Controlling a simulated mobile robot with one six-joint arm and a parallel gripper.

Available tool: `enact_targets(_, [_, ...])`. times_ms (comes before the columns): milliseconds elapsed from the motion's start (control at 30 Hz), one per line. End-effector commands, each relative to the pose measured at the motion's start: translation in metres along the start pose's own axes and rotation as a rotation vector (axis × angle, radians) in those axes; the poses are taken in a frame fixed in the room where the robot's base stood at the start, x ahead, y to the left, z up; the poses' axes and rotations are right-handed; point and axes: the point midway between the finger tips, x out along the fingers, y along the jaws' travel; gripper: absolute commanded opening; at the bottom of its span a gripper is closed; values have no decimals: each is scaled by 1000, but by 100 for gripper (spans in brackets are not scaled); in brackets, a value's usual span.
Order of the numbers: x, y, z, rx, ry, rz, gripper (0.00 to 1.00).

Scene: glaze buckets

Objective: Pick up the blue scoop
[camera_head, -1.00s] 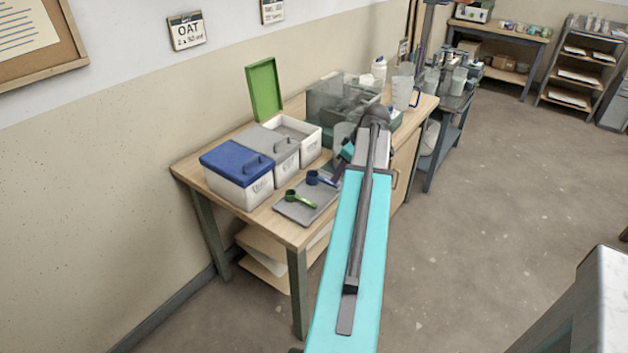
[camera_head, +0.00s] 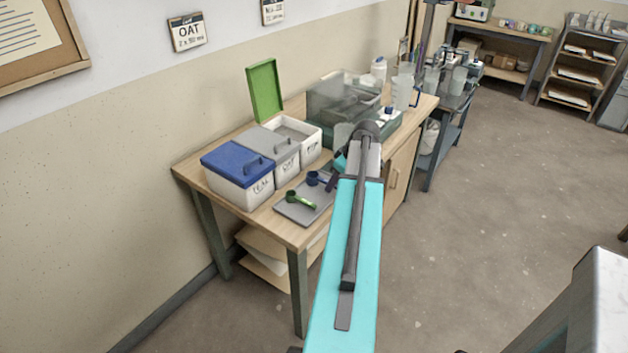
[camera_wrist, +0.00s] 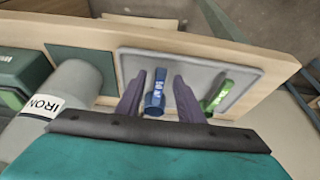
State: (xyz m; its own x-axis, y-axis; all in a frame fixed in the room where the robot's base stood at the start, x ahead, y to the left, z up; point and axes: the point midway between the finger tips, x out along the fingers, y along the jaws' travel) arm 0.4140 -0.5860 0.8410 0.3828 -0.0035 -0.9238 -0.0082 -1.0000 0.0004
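The blue scoop (camera_head: 314,178) lies on a grey tray (camera_head: 294,213) near the front of the wooden table. In the wrist view the blue scoop (camera_wrist: 155,98) shows between the two dark fingers of my gripper (camera_wrist: 158,78). The fingers are apart, one on each side of it, with a visible gap. I cannot tell how far above the tray they are. In the head view my gripper (camera_head: 333,183) is just right of the blue scoop, partly hidden by my arm. A green scoop (camera_wrist: 217,97) lies on the same tray, outside the fingers.
Bins with a blue lid (camera_head: 236,160), a grey lid (camera_head: 265,142) and a raised green lid (camera_head: 264,90) stand behind the tray. A grey container labelled IRON (camera_wrist: 75,88) stands close by in the wrist view. A clear box (camera_head: 343,97) is farther back.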

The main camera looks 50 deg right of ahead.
Motion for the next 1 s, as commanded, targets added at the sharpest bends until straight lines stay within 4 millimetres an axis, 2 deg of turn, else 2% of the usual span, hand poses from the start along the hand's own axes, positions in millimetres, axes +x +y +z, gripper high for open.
enact_targets(500, [0, 0, 1, 1, 0, 0, 34])
enact_targets(533, [0, 0, 1, 1, 0, 0, 33])
enact_targets(733, [0, 0, 1, 1, 0, 0, 0])
enact_targets(1000, [0, 0, 0, 1, 0, 0, 0])
